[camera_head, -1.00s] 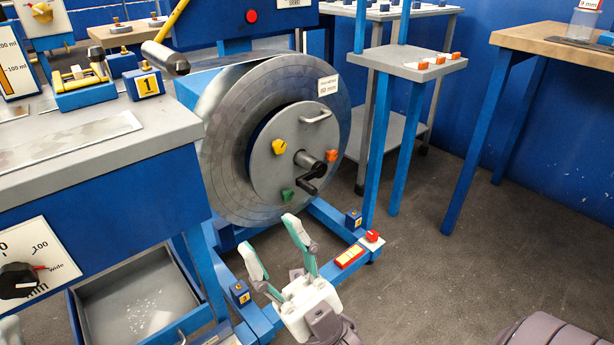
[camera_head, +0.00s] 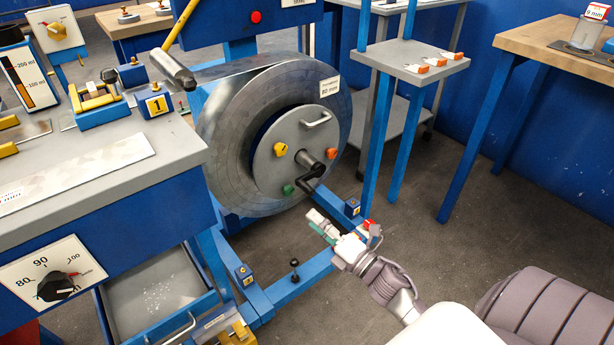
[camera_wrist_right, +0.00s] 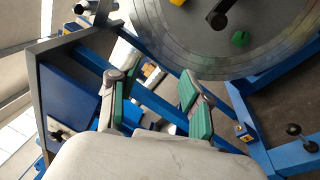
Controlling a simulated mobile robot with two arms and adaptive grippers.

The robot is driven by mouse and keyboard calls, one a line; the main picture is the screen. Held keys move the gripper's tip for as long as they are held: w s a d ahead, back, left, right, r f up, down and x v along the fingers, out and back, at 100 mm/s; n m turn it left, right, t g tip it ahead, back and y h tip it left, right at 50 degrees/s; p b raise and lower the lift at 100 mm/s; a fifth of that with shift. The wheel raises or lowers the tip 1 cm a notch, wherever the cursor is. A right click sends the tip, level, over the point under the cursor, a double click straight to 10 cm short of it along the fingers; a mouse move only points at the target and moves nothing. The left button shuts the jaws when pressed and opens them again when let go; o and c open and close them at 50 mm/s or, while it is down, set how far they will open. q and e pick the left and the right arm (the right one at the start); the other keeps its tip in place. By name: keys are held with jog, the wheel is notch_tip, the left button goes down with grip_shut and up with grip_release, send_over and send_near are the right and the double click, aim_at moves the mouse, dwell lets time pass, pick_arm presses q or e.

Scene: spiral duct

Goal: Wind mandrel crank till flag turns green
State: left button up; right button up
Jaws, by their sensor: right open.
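The black mandrel crank (camera_head: 309,175) sticks out of the grey disc (camera_head: 283,165) on the front of the large grey spiral drum (camera_head: 230,130). Its arm slants down and left from the hub. Yellow (camera_head: 281,149), orange (camera_head: 331,153) and green (camera_head: 288,190) pieces sit around the disc; I cannot tell which, if any, is the flag. My right gripper (camera_head: 318,224) is open and empty, below the crank and apart from it. In the right wrist view its teal-padded fingers (camera_wrist_right: 152,82) are spread, with the crank (camera_wrist_right: 219,17) at the top edge. My left gripper is not in view.
A blue floor frame (camera_head: 300,285) with a black knob (camera_head: 294,264) runs below the drum. A blue workbench (camera_head: 100,190) stands at left, and a small stand (camera_head: 411,62) at right. Open floor (camera_head: 470,230) lies at right.

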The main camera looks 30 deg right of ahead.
jog(key=d+f+n+g+h+p, duration=0.1)
jog(key=d+f+h, duration=0.2)
jog(key=d, duration=0.4)
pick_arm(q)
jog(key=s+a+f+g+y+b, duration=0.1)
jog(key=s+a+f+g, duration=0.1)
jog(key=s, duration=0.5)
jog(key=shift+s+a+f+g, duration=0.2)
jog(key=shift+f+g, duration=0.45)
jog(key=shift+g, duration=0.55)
pick_arm(e)
send_near(300, 183)
jog(key=shift+n, duration=0.3)
jog(key=w, duration=0.7)
jog(key=shift+w+f, duration=0.35)
grip_shut()
